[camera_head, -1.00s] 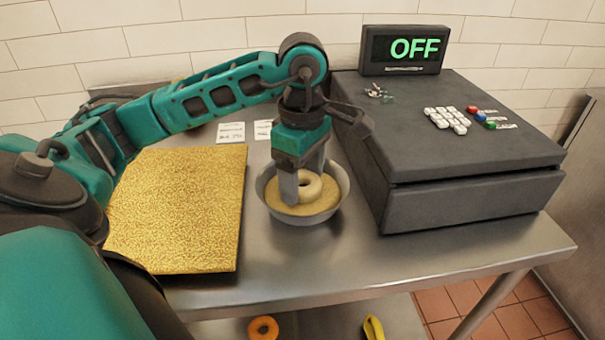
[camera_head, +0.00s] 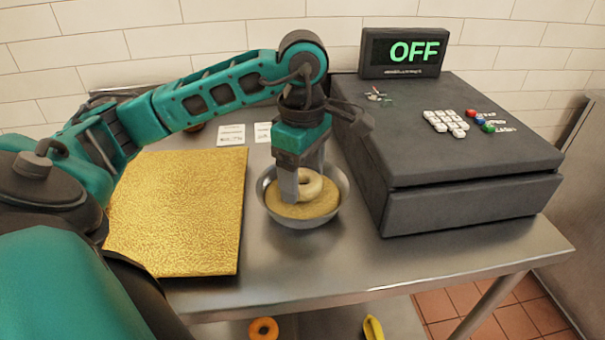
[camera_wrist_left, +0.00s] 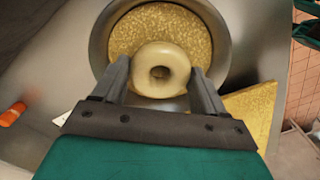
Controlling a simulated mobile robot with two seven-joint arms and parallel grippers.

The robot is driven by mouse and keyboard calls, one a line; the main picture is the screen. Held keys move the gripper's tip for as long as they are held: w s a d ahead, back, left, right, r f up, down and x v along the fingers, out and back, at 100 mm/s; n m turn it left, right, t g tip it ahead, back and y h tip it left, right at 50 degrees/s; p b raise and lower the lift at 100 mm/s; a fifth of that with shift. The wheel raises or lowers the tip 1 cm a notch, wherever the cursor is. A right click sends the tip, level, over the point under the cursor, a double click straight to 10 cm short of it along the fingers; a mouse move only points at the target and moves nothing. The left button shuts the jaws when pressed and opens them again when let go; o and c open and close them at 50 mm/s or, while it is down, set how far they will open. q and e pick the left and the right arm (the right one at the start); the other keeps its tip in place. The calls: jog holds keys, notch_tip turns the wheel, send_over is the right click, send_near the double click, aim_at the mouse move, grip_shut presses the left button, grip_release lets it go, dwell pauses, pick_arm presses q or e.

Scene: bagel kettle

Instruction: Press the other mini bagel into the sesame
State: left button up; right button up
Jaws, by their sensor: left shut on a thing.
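A pale mini bagel (camera_head: 308,186) is in the grip of my left gripper (camera_head: 304,184), over the bowl. The metal bowl (camera_head: 344,186) stands on the table and holds tan sesame (camera_head: 305,210). In the left wrist view the bagel (camera_wrist_left: 161,84) sits between the two fingers of my left gripper (camera_wrist_left: 162,88), with the sesame (camera_wrist_left: 130,32) behind it and the bowl rim (camera_wrist_left: 98,40) around. The bagel is at the sesame surface or just above it; I cannot tell if they touch. My right gripper is not in view.
A golden textured board (camera_head: 185,215) lies left of the bowl. A dark cash register (camera_head: 470,165) with an OFF display (camera_head: 405,50) stands close on the right. Paper labels (camera_head: 231,134) lie behind. An orange ring (camera_head: 263,329) and a banana (camera_head: 373,328) are below the table.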

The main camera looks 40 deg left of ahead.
pick_arm(q)
jog(key=shift+r, duration=0.65)
jog(key=shift+r+p, duration=0.65)
jog(key=shift+p, duration=0.1)
notch_tip(320, 180, up, 2)
jog(key=shift+p, duration=0.75)
notch_tip(320, 180, up, 4)
jog(key=p, duration=0.3)
jog(key=shift+r, duration=0.2)
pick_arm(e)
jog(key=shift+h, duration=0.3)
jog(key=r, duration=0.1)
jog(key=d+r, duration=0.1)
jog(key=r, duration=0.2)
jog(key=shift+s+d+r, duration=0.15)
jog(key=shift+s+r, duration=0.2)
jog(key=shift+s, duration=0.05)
